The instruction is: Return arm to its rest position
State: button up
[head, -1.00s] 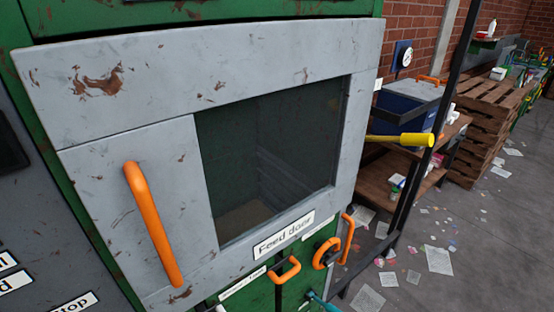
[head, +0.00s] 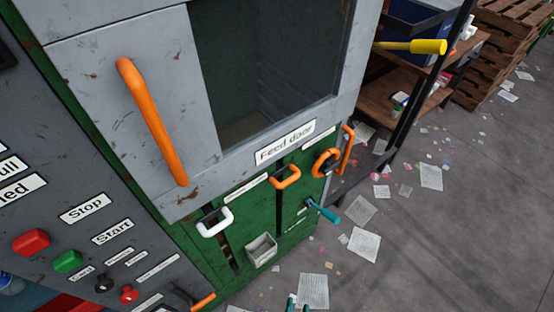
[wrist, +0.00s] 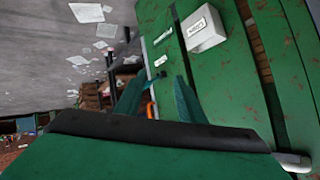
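My gripper (wrist: 160,78) shows in the wrist view as two teal fingers with a gap between them. It is open, and nothing is held between the fingertips. In the head view only the teal fingertips (head: 298,302) show at the bottom edge, low in front of the green machine; the rest of my arm is out of view. An orange handle (wrist: 150,108) shows behind the gap in the wrist view, apart from the fingers.
The grey feed door (head: 120,110) with its orange handle (head: 152,122) looks shut. Below it are a white handle (head: 214,223), a teal lever (head: 322,210) and a small grey box (head: 262,250). A dark-framed shelf (head: 405,130) stands right. Open floor (head: 450,230) has scattered papers.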

jog(key=s+a+r+n+t, duration=0.2)
jog(key=s+a+r+n, duration=0.1)
jog(key=r, duration=0.7)
jog(key=s+a+r+n+t+y, duration=0.1)
jog(key=s+a+r+n+t, duration=0.1)
jog(key=r, duration=0.8)
jog(key=shift+s+a+n, duration=0.4)
jog(key=shift+s+a, duration=0.25)
jog(key=shift+a, duration=0.1)
